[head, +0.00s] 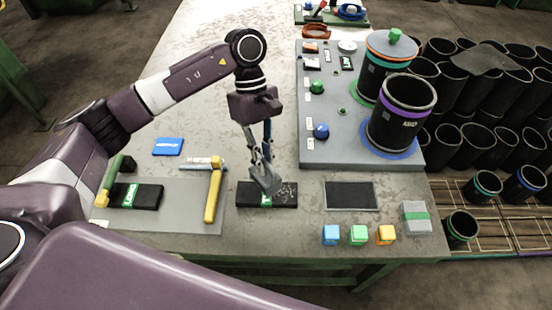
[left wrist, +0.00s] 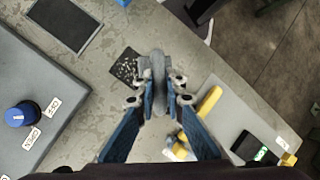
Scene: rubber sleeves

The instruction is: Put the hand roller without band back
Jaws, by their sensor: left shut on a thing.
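My left gripper (head: 266,172) is shut on a grey elongated piece (left wrist: 157,68), above a small black pad (head: 285,200) with light specks and a green label. I cannot tell whether the piece touches the pad. In the head view the fingers partly hide it, so its kind is unclear. A yellow-handled tool (head: 213,196) with a grey cross-piece lies to the left on a grey mat (head: 183,216); its handle also shows in the left wrist view (left wrist: 209,102). A second tool (head: 104,192), yellow and dark green, lies at the mat's left end. My right gripper is not in view.
A black block (head: 138,197) with a green label lies on the mat. A dark framed panel (head: 350,195), three coloured cubes (head: 359,235) and a grey block (head: 416,217) are to the right. A grey board (head: 340,148) with black cylinders (head: 400,112) stands behind them.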

